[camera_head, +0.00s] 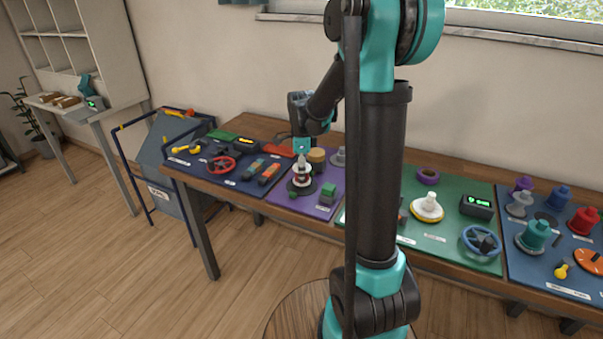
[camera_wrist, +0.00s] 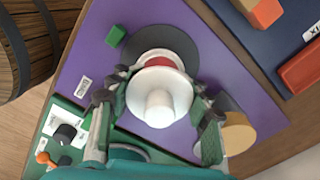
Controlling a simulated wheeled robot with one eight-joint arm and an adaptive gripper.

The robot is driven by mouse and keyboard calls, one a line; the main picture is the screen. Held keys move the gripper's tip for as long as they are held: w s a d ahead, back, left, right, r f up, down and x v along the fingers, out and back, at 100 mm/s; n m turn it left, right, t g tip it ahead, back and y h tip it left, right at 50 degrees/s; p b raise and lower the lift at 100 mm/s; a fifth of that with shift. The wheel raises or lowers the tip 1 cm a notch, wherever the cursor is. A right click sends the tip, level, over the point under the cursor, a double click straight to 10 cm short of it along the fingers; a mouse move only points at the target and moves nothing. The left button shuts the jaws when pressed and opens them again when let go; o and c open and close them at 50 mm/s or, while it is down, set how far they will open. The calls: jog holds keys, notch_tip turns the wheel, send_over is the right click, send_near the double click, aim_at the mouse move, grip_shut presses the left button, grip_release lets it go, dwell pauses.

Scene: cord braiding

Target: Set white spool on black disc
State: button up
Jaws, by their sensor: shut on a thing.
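The white spool (camera_wrist: 158,98) is between the fingers of my gripper (camera_wrist: 155,105) in the wrist view, its round knob facing the camera. In the head view my gripper (camera_head: 303,150) is above the purple mat, with the white spool (camera_head: 302,161) under it. The black disc (camera_wrist: 178,36) lies on the purple mat, partly hidden behind the spool; it also shows in the head view (camera_head: 291,188). A red and white piece (camera_wrist: 163,58) shows between spool and disc. I cannot tell whether the spool touches what is beneath it.
A small green cube (camera_wrist: 115,36) lies beside the disc. A tan round piece (camera_wrist: 238,135) is close to my right finger. A green block (camera_head: 327,189) stands on the purple mat's right front. A navy mat with tools (camera_head: 225,163) is left; a green mat (camera_head: 430,240) is right.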

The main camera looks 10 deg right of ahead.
jog(key=shift+f, duration=0.35)
jog(key=shift+f, duration=0.35)
jog(key=o, duration=1.2)
jog(key=shift+f, duration=0.1)
jog(key=shift+o, duration=0.2)
jog(key=shift+r, duration=4.05)
